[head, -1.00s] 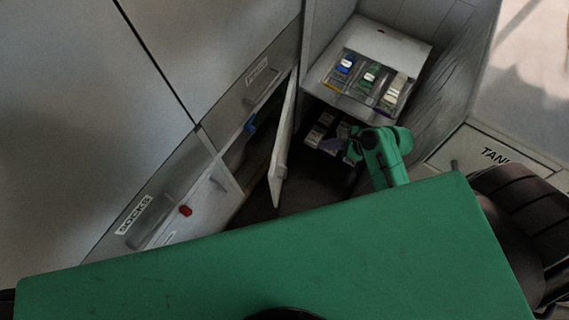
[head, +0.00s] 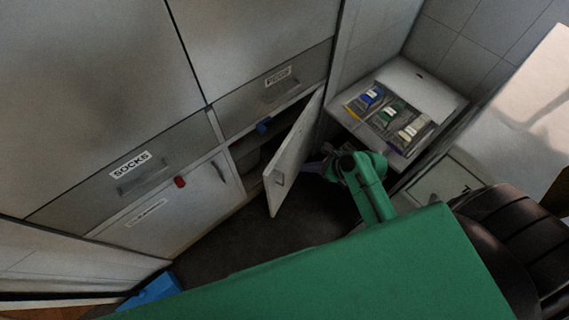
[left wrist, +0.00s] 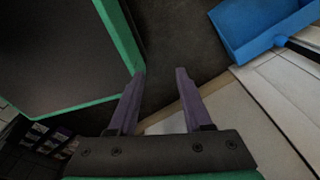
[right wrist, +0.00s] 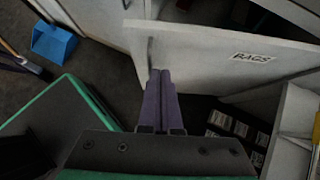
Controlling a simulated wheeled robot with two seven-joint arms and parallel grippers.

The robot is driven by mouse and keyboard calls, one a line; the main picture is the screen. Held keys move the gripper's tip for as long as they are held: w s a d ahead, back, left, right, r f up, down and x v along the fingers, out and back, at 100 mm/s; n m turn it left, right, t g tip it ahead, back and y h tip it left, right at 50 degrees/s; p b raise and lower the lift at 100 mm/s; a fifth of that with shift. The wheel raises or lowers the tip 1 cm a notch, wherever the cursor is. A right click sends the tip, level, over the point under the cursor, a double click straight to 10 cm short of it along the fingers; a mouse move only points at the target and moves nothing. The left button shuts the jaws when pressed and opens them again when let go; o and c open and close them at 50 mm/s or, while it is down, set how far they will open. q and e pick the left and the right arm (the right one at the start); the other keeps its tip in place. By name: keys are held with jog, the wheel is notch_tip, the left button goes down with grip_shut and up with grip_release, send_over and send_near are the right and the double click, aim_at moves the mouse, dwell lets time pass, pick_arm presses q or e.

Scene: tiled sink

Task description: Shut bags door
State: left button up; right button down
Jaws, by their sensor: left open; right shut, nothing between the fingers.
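The bags door (head: 292,160) stands ajar in the head view, swung out from its low cabinet, with the dark opening showing behind it. In the right wrist view the white door (right wrist: 215,58) carries a label that seems to read BAGS (right wrist: 253,57), with a handle near its left edge. My right gripper (head: 312,167) is shut and empty, on the outer side of the door. Its purple fingertips (right wrist: 160,73) overlap the door's lower left part; I cannot tell if they touch. My left gripper (left wrist: 160,74) is open and empty over the dark floor, outside the head view.
A cabinet with several labelled drawers and doors, one marked SOCKS (head: 130,165), stands at left. A blue dustpan (head: 152,288) is on the floor. Dark floor lies clear below the door.

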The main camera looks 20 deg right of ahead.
jog(key=w+a+f, duration=0.1)
jog(key=w, duration=0.1)
jog(key=w+a+f+b, duration=0.1)
jog(key=a, duration=0.1)
jog(key=w+a+f, duration=0.2)
jog(key=shift+w+a+f, duration=0.1)
jog(key=shift+w+a, duration=0.05)
jog(key=shift+w, duration=0.2)
pick_arm(q)
jog(key=shift+s+f, duration=0.45)
jog(key=shift+f, duration=0.4)
jog(key=shift+r, duration=0.15)
pick_arm(e)
jog(key=shift+w+a, duration=0.1)
